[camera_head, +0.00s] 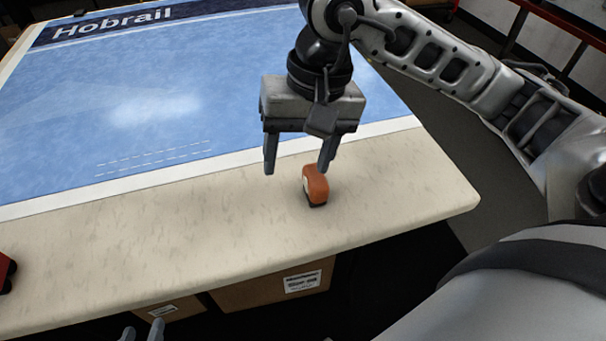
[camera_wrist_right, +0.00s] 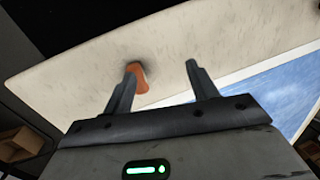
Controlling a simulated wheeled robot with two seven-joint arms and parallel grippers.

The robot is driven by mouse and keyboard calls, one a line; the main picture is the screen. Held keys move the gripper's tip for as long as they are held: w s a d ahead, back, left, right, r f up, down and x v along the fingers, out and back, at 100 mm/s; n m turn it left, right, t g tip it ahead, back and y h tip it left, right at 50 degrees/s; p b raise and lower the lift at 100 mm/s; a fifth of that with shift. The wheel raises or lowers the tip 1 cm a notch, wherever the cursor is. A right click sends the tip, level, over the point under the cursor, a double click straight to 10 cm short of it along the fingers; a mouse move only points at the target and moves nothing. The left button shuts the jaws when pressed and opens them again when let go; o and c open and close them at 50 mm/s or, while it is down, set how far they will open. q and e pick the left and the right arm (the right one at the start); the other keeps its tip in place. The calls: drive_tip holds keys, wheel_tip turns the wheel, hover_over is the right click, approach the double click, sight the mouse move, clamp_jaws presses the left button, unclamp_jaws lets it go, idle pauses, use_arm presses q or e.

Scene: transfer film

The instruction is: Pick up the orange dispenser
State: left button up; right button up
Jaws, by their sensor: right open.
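The orange dispenser (camera_head: 316,184) stands on the beige table near its front right, and it also shows in the right wrist view (camera_wrist_right: 142,79), partly hidden behind one finger. My right gripper (camera_head: 298,168) is open and empty, with its fingers pointing down. In the head view its right finger is close to the dispenser and the dispenser is not between the fingers. Whether that finger touches it I cannot tell. In the right wrist view the right gripper (camera_wrist_right: 160,80) shows both fingers apart. My left gripper (camera_head: 142,332) shows only as fingertips at the bottom edge, below the table edge.
A blue sheet (camera_head: 180,100) marked "Hobrail" covers most of the table (camera_head: 230,215). A red object (camera_head: 5,270) sits at the left edge of the head view. Cardboard boxes (camera_head: 262,293) lie below the table. The table around the dispenser is clear.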

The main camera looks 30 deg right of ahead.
sight(316, 175)
drive_tip(key=w+d+t+h, duration=0.2)
drive_tip(key=w+d+h, duration=0.1)
drive_tip(key=d, duration=0.2)
drive_tip(key=shift+n, duration=0.3)
drive_tip(key=f, duration=0.5)
drive_tip(key=w+f+b, duration=0.1)
drive_tip(key=f, duration=0.2)
drive_tip(key=shift+d+f, duration=0.25)
drive_tip(key=shift+d, duration=0.05)
drive_tip(key=shift+w+f, duration=0.1)
drive_tip(key=shift+f, duration=2.7)
drive_tip(key=c, duration=1.1)
